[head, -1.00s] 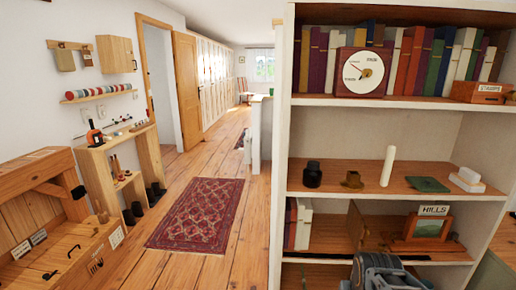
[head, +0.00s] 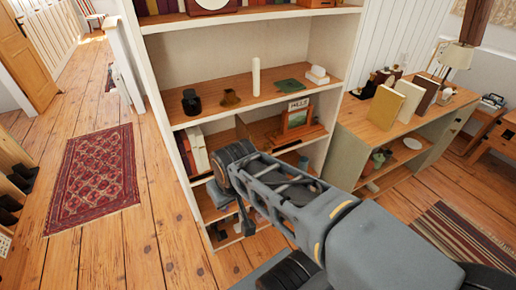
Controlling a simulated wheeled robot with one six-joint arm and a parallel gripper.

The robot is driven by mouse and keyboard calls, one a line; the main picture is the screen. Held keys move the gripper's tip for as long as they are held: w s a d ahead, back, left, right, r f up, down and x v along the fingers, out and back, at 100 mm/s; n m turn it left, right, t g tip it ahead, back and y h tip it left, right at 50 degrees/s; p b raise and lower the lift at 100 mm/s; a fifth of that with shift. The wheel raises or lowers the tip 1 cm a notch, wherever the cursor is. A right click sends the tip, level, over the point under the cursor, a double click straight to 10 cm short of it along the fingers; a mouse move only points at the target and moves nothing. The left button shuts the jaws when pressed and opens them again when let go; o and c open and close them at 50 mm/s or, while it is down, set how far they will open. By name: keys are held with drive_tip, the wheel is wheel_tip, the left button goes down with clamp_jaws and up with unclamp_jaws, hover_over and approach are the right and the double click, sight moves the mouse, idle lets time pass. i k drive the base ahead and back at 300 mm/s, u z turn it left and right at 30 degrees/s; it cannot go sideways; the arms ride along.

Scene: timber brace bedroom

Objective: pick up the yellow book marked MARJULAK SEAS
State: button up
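Several books stand upright on a low wooden-topped cabinet (head: 350,119) at the right. I cannot read any marking on either, so I cannot tell which is the one marked MARJULAK SEAS. My grey arm crosses the lower middle of the view, in front of the bookshelf, apart from the books. I cannot make out my gripper's fingers.
A white bookshelf (head: 155,75) stands left of the cabinet, with a white candle (head: 256,77) and a framed HILLS sign (head: 297,115). A brown book (head: 426,95) and a lamp (head: 457,57) stand on the cabinet. Floor is open around the red rug (head: 97,178).

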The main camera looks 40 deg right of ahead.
sight(386, 105)
drive_tip(key=z, duration=2.8)
drive_tip(key=i, duration=1.1)
drive_tip(key=u, duration=0.55)
drive_tip(key=i, duration=0.65)
drive_tip(key=u, duration=0.6)
